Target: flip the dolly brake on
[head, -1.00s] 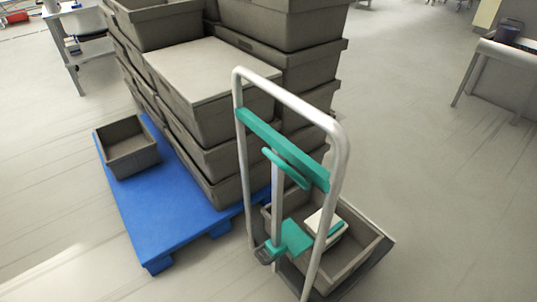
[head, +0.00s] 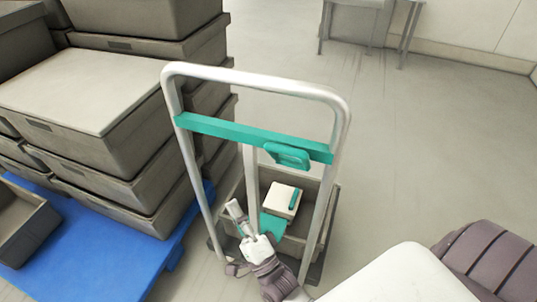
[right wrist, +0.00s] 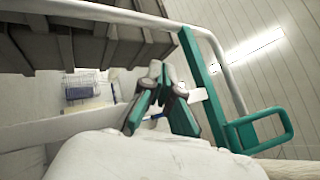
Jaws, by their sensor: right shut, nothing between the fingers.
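The dolly has a white tubular push frame (head: 258,82) with a teal crossbar (head: 225,134). A teal loop (head: 288,156) sits on the crossbar's right part; it also shows in the right wrist view (right wrist: 262,118). A teal plate (head: 273,222) shows low by the dolly's deck. I cannot tell which teal part is the brake. My right gripper (head: 236,210) is shut and empty, below the crossbar and between the frame's uprights as seen from the head. Its fingers (right wrist: 161,72) show left of the crossbar in the wrist view. It hides part of the dolly's base. My left gripper is out of view.
A grey crate (head: 317,222) on the dolly holds a small white-topped box (head: 282,199). Stacked grey crates (head: 85,135) stand close on the left, on a blue pallet (head: 105,252). The floor to the right is clear. A table (head: 366,5) stands far back.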

